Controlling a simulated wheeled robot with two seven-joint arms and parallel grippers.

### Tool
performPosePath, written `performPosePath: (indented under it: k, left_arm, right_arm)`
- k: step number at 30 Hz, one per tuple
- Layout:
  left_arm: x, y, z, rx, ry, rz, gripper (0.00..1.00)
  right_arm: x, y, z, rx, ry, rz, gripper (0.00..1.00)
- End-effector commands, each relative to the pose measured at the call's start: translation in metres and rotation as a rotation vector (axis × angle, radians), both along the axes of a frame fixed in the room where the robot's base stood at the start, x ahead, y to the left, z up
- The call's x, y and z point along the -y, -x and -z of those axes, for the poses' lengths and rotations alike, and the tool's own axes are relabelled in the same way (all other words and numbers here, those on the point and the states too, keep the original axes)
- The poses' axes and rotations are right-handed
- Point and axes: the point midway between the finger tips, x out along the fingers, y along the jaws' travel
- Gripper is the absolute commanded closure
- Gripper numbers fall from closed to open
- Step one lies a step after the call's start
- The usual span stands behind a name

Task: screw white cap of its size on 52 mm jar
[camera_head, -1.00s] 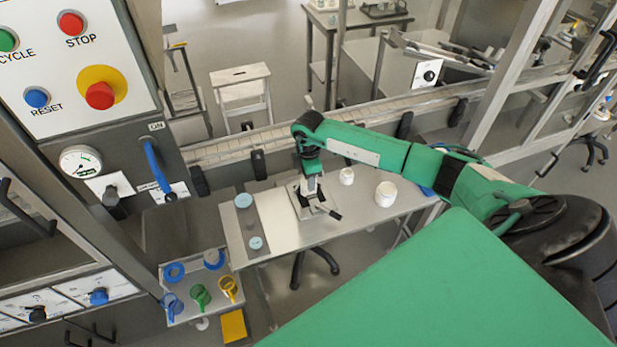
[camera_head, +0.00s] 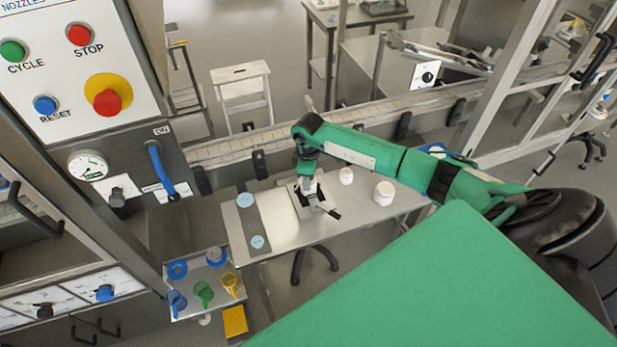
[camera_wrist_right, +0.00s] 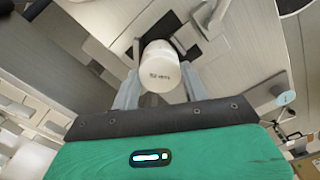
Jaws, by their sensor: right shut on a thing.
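My right gripper (camera_head: 308,193) is over the clamp fixture (camera_head: 326,206) on the small metal table. I cannot make out a seam between cap and jar, or how the 52 mm jar sits under the gripper. My left gripper is not in view.
Two white jars (camera_head: 384,193) (camera_head: 346,175) stand to the right of the fixture. Two pale blue discs (camera_head: 245,200) (camera_head: 257,242) lie on a grey strip at the left. A tray (camera_head: 212,292) with blue, green and yellow parts is at lower left. A conveyor (camera_head: 285,135) runs behind.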

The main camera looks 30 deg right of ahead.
Motion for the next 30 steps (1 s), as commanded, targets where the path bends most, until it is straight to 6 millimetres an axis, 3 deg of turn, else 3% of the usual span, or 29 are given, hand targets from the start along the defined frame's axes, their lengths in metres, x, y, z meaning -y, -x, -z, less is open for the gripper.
performPosePath:
  k: [9, 17, 18, 20, 30]
  left_arm:
    - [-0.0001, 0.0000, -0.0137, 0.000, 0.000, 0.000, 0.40]
    - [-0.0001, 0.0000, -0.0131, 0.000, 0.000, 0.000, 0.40]
    - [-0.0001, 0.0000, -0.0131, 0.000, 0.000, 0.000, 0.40]
    - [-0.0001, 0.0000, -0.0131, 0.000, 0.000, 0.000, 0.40]
    - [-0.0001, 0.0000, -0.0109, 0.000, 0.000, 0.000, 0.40]
  right_arm:
    - [-0.0006, 0.0000, -0.0007, 0.000, -0.001, 0.176, 0.75]
    - [-0.0002, -0.0002, 0.0003, 0.001, -0.001, 0.185, 0.75]
    - [-0.0002, -0.0002, 0.0003, 0.001, -0.001, 0.184, 0.49]
    - [-0.0001, -0.0001, 0.0002, 0.001, -0.001, 0.184, 0.37]
    - [0.0001, -0.0004, 0.0008, 0.001, 0.001, 0.150, 0.37]
